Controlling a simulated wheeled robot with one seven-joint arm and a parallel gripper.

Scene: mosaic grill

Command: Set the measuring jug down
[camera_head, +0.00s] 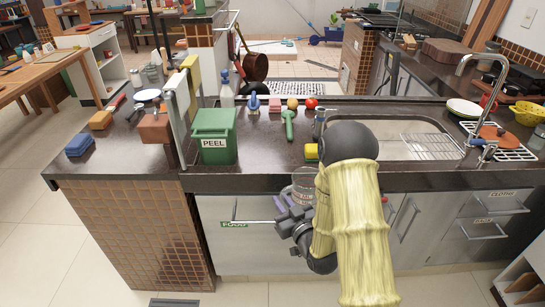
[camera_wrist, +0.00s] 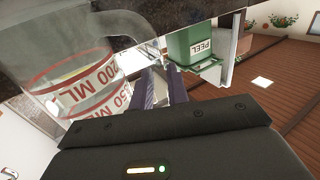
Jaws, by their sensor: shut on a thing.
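The measuring jug (camera_head: 303,180) is clear with red markings. In the head view it shows in front of the counter's front edge, partly hidden by my arm. In the wrist view the jug (camera_wrist: 75,75) fills the upper left, with its red-and-white volume bands and its handle towards my fingers. My gripper (camera_head: 286,203) is shut on the jug at its handle side; its purple-grey fingers also show in the wrist view (camera_wrist: 163,88). The exact grip on the handle is partly hidden by the gripper body. The dark countertop (camera_head: 255,172) lies behind the jug.
A green PEEL bin (camera_head: 214,135) stands on the counter left of the jug. The sink (camera_head: 400,140) is to the right. Bare counter shows between bin and sponge.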

